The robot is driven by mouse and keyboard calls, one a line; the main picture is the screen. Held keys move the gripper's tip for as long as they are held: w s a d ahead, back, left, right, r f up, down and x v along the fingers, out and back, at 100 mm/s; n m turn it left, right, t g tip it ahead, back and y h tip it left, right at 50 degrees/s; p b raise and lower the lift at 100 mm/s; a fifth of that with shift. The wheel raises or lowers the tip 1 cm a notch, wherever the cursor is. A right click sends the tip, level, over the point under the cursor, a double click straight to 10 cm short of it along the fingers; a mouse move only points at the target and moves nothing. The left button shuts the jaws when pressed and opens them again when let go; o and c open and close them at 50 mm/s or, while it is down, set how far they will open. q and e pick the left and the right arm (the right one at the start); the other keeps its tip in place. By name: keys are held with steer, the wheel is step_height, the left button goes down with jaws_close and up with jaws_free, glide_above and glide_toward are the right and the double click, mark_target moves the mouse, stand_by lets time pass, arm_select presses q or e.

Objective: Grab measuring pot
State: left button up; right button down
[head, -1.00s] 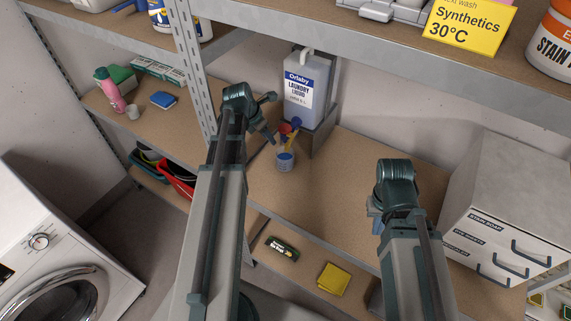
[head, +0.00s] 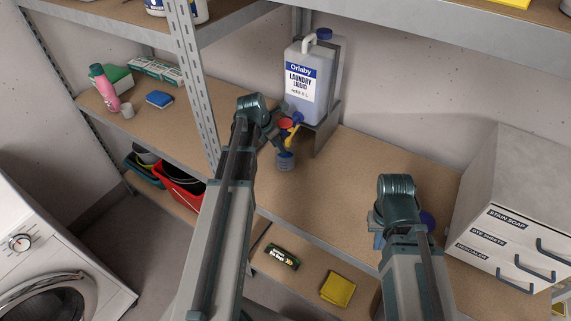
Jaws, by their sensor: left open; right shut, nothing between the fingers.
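A small grey-blue pot (head: 285,161), which looks like the measuring pot, stands on the brown shelf below the tap of a large laundry liquid bottle (head: 304,84). The tap area shows a red part (head: 285,124) and a yellow part (head: 292,136) just above the pot. My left gripper (head: 277,131) is open beside the tap, just above and left of the pot; I see no contact with the pot. My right gripper (head: 376,222) is shut and empty over the shelf at the right, partly hidden by its own wrist.
A metal upright (head: 192,80) stands left of my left arm. A drawer box (head: 510,215) stands at the right. A blue round thing (head: 428,222) is partly hidden behind my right wrist. The shelf between pot and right gripper is clear.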

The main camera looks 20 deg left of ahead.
arm_select(q)
steer(key=shift+b+x, duration=0.45)
steer(key=shift+x, duration=0.55)
arm_select(e)
steer(key=shift+f, duration=0.95)
arm_select(q)
steer(key=shift+r, duration=0.1)
arm_select(e)
steer(key=shift+r, duration=0.1)
arm_select(q)
steer(key=shift+s, duration=0.1)
jaws_close()
arm_select(e)
steer(key=shift+r, duration=0.1)
